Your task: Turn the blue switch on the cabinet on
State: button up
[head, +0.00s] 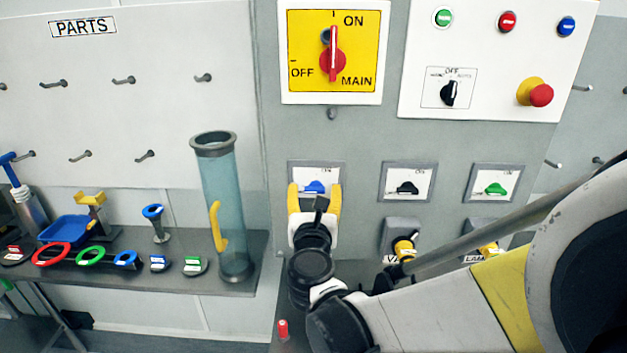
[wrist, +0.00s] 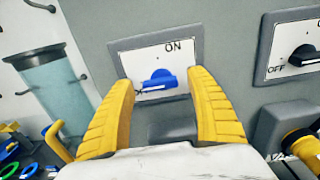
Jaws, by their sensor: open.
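The blue switch (head: 315,187) is on a white plate in a grey frame on the cabinet (head: 350,140). In the wrist view the blue switch (wrist: 158,79) shows as a half-round knob with a pointer toward the lower left, away from the ON mark at the upper right. My gripper (head: 314,190) is open in front of it, and its yellow fingers (wrist: 160,85) stand to the left and right of the knob. I cannot tell how far the fingertips are from the plate. The gripper hides the lower part of the plate in the head view.
A black switch (head: 407,188) and a green switch (head: 495,189) sit to the right. The red main switch (head: 333,55) is above, and a red emergency button (head: 540,95) is at upper right. A shelf (head: 225,284) with a clear tube (head: 224,210) stands at left.

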jog(key=c, duration=1.2)
jog(key=shift+m, duration=0.4)
jog(key=m, duration=0.3)
jog(key=shift+m+b, duration=0.4)
jog(key=m, duration=0.4)
jog(key=shift+d+r+m+b, duration=0.1)
jog(key=shift+m+b, duration=0.2)
jog(key=m, duration=0.8)
jog(key=shift+d+m+b, duration=0.1)
jog(key=shift+m+b, duration=0.2)
jog(key=shift+b, duration=0.05)
